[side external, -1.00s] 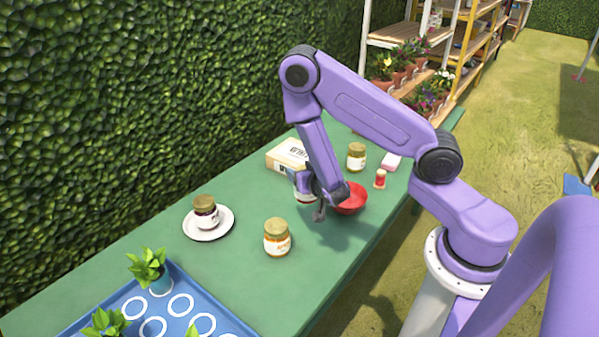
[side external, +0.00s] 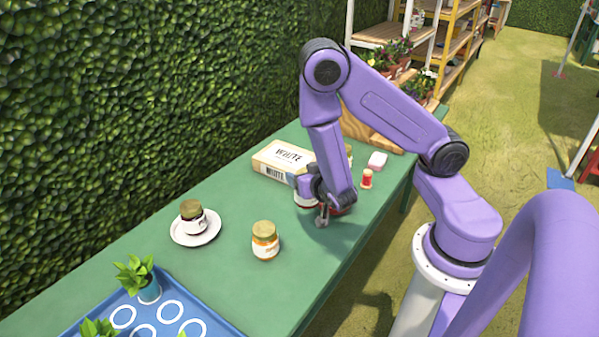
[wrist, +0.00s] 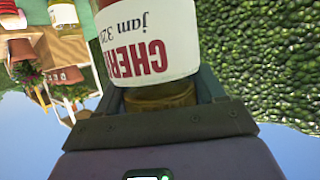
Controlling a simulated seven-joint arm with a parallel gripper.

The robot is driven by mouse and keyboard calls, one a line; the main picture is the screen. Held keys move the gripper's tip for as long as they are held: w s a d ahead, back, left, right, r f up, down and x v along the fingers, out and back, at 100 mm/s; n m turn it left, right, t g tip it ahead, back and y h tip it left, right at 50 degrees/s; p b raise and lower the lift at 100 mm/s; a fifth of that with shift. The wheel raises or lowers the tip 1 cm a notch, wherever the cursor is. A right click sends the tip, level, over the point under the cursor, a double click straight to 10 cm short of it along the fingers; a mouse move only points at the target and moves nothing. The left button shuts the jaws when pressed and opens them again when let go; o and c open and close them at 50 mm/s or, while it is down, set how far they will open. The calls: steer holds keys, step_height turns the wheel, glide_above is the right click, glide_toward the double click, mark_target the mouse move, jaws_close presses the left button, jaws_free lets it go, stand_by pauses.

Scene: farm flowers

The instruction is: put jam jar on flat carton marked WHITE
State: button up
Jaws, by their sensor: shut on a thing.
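The flat carton marked WHITE (side external: 283,161) lies on the green table in the side view, left of my gripper, and its top is bare. My gripper (side external: 321,203) is shut on a jam jar (side external: 306,200), which is mostly hidden by the gripper in that view. The wrist view shows the jar (wrist: 148,45) close up, with a white label reading CHERI and jam; my gripper (wrist: 165,95) grips it near its gold lid. The held jar is beside the carton's near right end in the picture; I cannot tell the gap.
A dark jar (side external: 188,222) stands on a white saucer (side external: 205,237). An orange jar (side external: 265,241) stands on the table (side external: 200,285). A red-and-white spool (side external: 366,180) and a blue tray (side external: 195,316) are also there.

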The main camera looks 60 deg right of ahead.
steer(key=shift+w+d, duration=0.25)
steer(key=shift+w, duration=0.3)
steer(key=w+d+r+n+y, duration=0.1)
steer(key=w+d+r, duration=0.2)
steer(key=w+d, duration=0.35)
steer(key=w+d+r, duration=0.3)
steer(key=w+d, duration=0.1)
steer(key=d, duration=0.5)
glide_above(285, 154)
step_height(285, 154, down, 9)
steer(key=shift+w+f+t, duration=0.1)
steer(key=shift+f+t, duration=0.3)
steer(key=shift+f, duration=1.35)
steer(key=o, duration=1.4)
steer(key=shift+f, duration=0.2)
steer(key=shift+o, duration=0.2)
